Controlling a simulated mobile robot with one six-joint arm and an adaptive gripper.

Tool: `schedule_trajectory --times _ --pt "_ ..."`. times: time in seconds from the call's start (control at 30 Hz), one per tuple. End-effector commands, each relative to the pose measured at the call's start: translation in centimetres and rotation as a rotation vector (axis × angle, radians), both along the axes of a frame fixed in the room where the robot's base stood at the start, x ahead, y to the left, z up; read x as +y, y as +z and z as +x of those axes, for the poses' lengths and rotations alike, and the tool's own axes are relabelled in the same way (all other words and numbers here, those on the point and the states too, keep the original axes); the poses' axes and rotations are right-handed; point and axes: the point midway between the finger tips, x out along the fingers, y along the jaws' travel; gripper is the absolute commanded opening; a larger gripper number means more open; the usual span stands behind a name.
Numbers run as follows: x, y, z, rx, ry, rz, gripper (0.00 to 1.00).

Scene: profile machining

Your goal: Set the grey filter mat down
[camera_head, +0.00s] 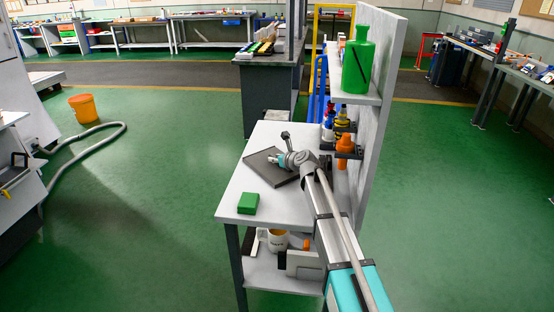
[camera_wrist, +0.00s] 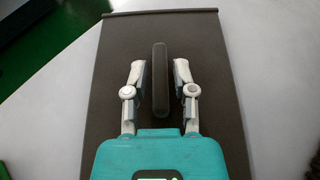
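A dark grey slab with rounded ends, seen narrow side on, which I take for the grey filter mat (camera_wrist: 160,80), is between my fingers in the wrist view. My gripper (camera_wrist: 160,72) has one finger on each side of it, with a narrow gap showing on both sides, so it looks open. Below is a flat dark rectangular sheet (camera_wrist: 209,60) on the white bench. In the head view my gripper (camera_head: 276,160) is low over this sheet (camera_head: 262,171). I cannot make out the slab there. Whether it touches the sheet is not clear.
A green block (camera_head: 248,203) lies on the near left part of the bench (camera_head: 233,188). A large green bottle (camera_head: 358,62) stands on the shelf above. A panel borders the right side.

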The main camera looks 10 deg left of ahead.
Motion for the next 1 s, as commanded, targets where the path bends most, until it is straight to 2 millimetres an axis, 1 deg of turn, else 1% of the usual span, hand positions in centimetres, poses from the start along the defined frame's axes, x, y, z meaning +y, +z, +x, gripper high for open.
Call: schedule_trajectory --times 0.37,0.57,0.77,1.0 --pt "0.1 0.0 0.0 0.000 0.001 0.000 0.53" --pt "0.0 0.4 -0.1 0.000 0.001 0.000 0.53" --pt "-1.3 1.3 -1.7 0.000 0.001 0.000 0.53" --pt "-3.3 2.5 -3.8 0.000 0.000 0.000 0.53"
